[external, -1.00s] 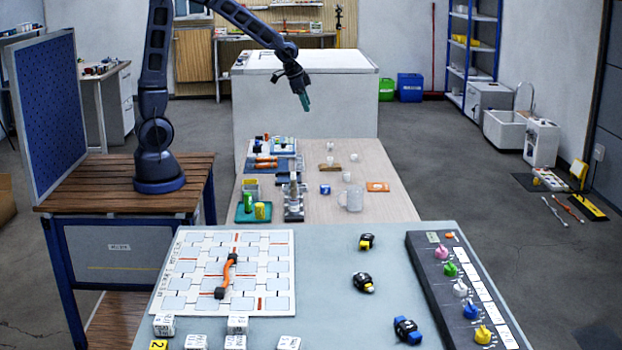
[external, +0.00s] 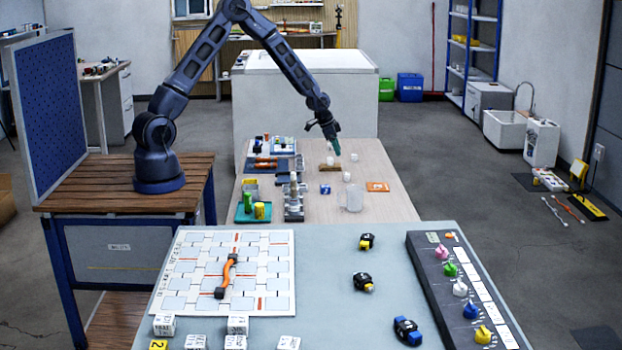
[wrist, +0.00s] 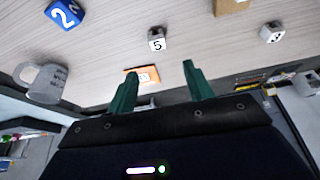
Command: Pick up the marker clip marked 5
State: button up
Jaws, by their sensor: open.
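The marker clip marked 5 (wrist: 156,39) is a small white block with a black 5, on the pale wood table, near the top centre of the wrist view. It seems to match a small white block (external: 346,177) in the external view, where its mark is too small to read. My gripper (wrist: 158,72) has two green fingers, apart and with nothing between them. The clip shows beyond the fingertips, not touching them. In the external view my gripper (external: 336,152) hangs above the far part of the table.
A blue block marked 2 (wrist: 65,14), a grey mug (wrist: 44,84) and an orange card (wrist: 140,76) lie around the clip. Another white numbered block (wrist: 271,32) stands to the right. A brown block (external: 329,167) and a grey upright device (external: 293,206) share the table.

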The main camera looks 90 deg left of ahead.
jog(key=f, duration=0.1)
send_over(347, 177)
jog(key=s+a, duration=0.2)
notch_tip(347, 177, down, 5)
jog(key=shift+a, duration=0.15)
jog(key=shift+s+d+x, duration=0.1)
jog(key=shift+d+x, duration=0.05)
jog(key=shift+x, duration=1.2)
jog(key=shift+s+d+x, duration=0.1)
jog(key=shift+d+x, duration=0.05)
jog(key=shift+x, duration=1.2)
jog(key=c, duration=1)
jog(key=shift+c, duration=0.3)
